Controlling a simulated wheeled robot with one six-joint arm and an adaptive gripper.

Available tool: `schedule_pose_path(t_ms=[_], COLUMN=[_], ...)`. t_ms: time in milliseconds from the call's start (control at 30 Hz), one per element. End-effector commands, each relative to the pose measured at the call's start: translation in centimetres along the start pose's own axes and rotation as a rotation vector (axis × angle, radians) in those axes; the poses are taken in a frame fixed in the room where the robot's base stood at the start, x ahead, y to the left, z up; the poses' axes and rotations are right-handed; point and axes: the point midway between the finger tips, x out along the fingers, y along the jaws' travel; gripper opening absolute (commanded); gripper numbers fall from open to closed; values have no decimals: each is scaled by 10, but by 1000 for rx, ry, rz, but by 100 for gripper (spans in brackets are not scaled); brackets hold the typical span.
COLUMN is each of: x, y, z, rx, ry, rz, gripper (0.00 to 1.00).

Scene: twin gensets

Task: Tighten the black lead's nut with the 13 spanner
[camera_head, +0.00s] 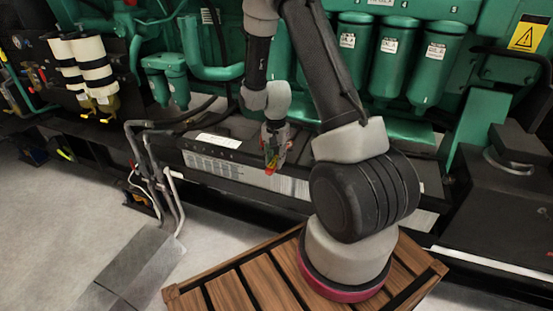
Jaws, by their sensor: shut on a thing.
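My gripper (273,158) hangs fingers-down in front of the black battery-like case (215,142) at the foot of the green engine. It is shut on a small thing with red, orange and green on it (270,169). Little of that thing shows, and I cannot tell whether it is the 13 spanner. A black lead (192,116) runs along the top left of the case. Its nut is too small to make out or is hidden behind my arm and gripper. I cannot tell whether the held thing touches anything.
Green filter canisters (384,55) stand behind my arm. Grey pipes (160,165) rise left of the case. White-banded filters (88,65) are at the far left. A black housing (510,170) stands at the right. Grey floor (60,220) lies open at lower left.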

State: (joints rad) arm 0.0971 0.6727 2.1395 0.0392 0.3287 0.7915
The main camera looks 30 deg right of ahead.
Motion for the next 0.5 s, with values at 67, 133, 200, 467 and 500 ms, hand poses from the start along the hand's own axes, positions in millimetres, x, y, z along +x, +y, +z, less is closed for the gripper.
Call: schedule_pose_path(t_ms=[67, 133, 200, 467, 500], x=[-1, -1, -1, -1, -1], y=[-4, -7, -11, -21, -21], z=[-2, -2, -2, -3, -3], rx=[-7, 6, 32, 108, 111], ry=[7, 7, 8, 9, 9], rz=[-6, -7, -8, -9, -9], gripper=[0, 0, 0, 0, 0])
